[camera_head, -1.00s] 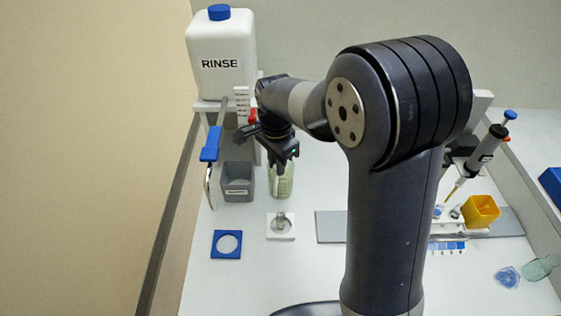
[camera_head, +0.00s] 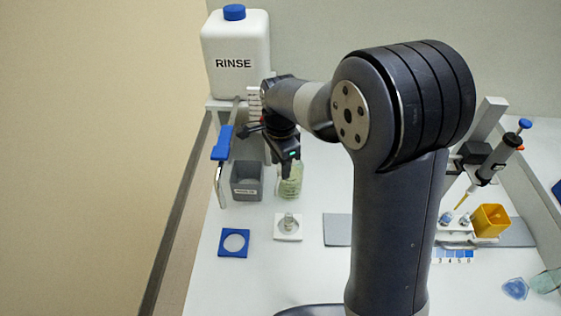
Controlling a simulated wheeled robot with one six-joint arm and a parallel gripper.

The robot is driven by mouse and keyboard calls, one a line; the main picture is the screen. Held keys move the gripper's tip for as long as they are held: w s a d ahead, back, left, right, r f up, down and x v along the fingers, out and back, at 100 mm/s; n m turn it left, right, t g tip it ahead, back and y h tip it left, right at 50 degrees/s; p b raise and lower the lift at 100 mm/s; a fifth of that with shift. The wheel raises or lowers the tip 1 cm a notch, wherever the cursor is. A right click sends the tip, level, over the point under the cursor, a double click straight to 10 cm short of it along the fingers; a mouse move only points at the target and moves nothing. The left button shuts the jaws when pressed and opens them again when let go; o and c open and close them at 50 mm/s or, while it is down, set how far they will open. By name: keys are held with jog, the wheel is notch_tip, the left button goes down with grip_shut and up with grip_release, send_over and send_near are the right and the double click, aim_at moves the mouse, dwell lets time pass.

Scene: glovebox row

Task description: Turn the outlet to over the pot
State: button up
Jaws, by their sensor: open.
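The rinse tank (camera_head: 235,62) is a white canister with a blue cap, raised on a stand at the back left. A tap with a blue lever (camera_head: 222,143) comes forward from it, and its curved metal outlet (camera_head: 219,185) hangs down left of the grey square pot (camera_head: 246,181), not over it. The pot has a small label on its front. My gripper (camera_head: 288,170) is open, pointing down right of the pot, in front of or above a greenish glass jar (camera_head: 290,188). The fingers are seen nearly edge-on; contact with the jar cannot be told.
A white holder with a small glass piece (camera_head: 288,222) and a blue square ring (camera_head: 233,243) lie in front. A pipette on a stand (camera_head: 493,160) and a yellow box (camera_head: 490,220) are at right. Bench is clear between the blue ring and white holder.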

jog(key=shift+r, duration=0.1)
notch_tip(320, 180, up, 11)
jog(key=shift+f+b, duration=0.2)
jog(key=shift+b, duration=0.15)
